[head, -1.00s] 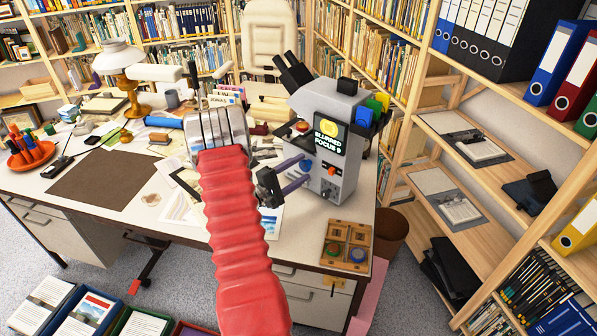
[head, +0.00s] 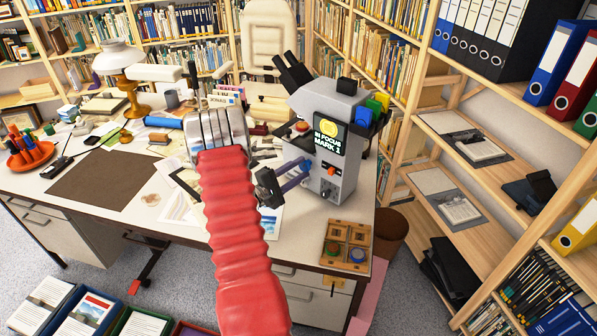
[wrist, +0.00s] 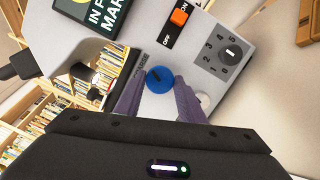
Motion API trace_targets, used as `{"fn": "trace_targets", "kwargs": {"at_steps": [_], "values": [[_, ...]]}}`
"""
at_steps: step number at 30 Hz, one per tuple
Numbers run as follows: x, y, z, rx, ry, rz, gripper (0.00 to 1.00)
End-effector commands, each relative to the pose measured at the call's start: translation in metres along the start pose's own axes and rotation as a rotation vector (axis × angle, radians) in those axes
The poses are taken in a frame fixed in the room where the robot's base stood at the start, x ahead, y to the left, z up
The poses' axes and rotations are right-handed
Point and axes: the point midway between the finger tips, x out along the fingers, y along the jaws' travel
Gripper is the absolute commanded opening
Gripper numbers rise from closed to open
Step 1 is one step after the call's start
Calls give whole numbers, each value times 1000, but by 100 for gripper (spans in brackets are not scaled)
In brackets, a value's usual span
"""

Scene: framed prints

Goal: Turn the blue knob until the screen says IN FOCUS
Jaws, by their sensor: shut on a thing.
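The grey microscope-like device (head: 337,165) stands on the right end of the desk. Its screen (head: 329,140) reads "IN FOCUS MARK 1"; part of the screen (wrist: 88,22) also shows in the wrist view. The blue knob (wrist: 159,79) is on the device's side, between the fingertips of my gripper (wrist: 158,98). The gripper is shut on the knob. In the head view my gripper (head: 296,176) reaches the device from the left, and the knob is mostly hidden behind it.
An orange on/off switch (wrist: 180,17) and a dark numbered dial (wrist: 231,54) sit close to the knob. A wooden tray (head: 346,246) with round pieces lies at the desk's front right edge. Papers and a lamp (head: 119,60) stand to the left.

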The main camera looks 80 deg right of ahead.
Motion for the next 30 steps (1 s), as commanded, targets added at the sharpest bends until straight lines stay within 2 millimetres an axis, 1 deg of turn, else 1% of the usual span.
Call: {"fn": "trace_targets", "kwargs": {"at_steps": [1, 6, 15, 16, 23, 30], "values": [[-1, -4, 0, -30, 2, -2, 13], [-1, -5, 0, -102, 2, 10, 13], [-1, -6, 0, -113, 3, 10, 13], [-1, -6, 0, -113, 3, 10, 37], [-1, -4, 0, -110, 2, 13, 53], [-1, -3, 0, -108, 1, 15, 54]]}}
